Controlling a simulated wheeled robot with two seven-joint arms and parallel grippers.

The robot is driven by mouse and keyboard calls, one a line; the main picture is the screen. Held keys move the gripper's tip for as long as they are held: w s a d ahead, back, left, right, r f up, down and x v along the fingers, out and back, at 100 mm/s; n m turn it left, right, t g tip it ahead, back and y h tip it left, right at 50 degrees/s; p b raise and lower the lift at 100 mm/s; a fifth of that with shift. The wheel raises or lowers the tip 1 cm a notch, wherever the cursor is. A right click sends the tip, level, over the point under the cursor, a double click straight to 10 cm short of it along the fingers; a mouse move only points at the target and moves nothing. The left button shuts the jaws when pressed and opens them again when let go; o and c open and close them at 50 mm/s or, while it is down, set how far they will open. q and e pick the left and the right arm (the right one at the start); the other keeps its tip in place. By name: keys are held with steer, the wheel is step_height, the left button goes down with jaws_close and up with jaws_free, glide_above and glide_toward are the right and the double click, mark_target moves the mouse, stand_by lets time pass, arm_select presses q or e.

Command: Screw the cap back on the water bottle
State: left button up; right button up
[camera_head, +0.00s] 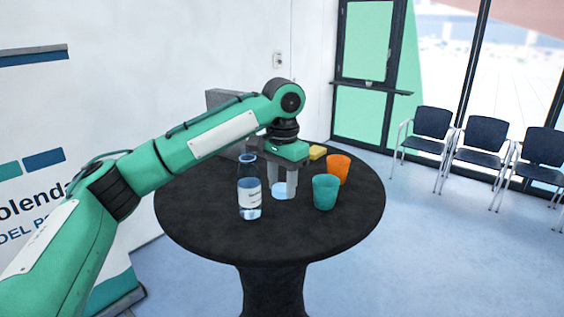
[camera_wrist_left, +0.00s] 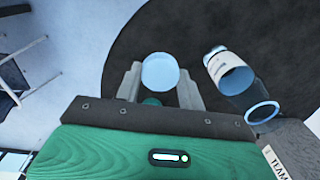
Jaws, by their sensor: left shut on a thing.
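The water bottle (camera_head: 249,198) stands upright on the black round table (camera_head: 215,228), with a white label and an open, uncapped mouth. It also shows in the left wrist view (camera_wrist_left: 233,75), to the right of the fingers, with its mouth ring nearest the camera. My left gripper (camera_head: 284,192) points down just right of the bottle and is shut on the light blue round cap (camera_head: 280,190). In the left wrist view the cap (camera_wrist_left: 160,72) sits between the two grey fingers. I cannot tell the cap's exact height above the table. My right gripper is not in view.
A teal cup (camera_head: 325,192) and an orange cup (camera_head: 338,169) stand right of my gripper. A yellow item (camera_head: 317,153) lies behind. A grey box (camera_head: 228,99) stands at the table's back. The table's front is clear. Dark chairs (camera_head: 481,138) stand farther right.

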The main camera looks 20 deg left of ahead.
arm_select(q)
steer(key=s+d+f+n, duration=0.1)
steer(key=s+d+f, duration=0.2)
steer(key=s+f, duration=0.4)
steer(key=s+d+f+n, duration=0.1)
steer(key=s+d+f, duration=0.25)
steer(key=f, duration=0.55)
steer(key=s+a+f+n, duration=0.3)
steer(key=a, duration=0.5)
steer(key=shift+s, duration=0.35)
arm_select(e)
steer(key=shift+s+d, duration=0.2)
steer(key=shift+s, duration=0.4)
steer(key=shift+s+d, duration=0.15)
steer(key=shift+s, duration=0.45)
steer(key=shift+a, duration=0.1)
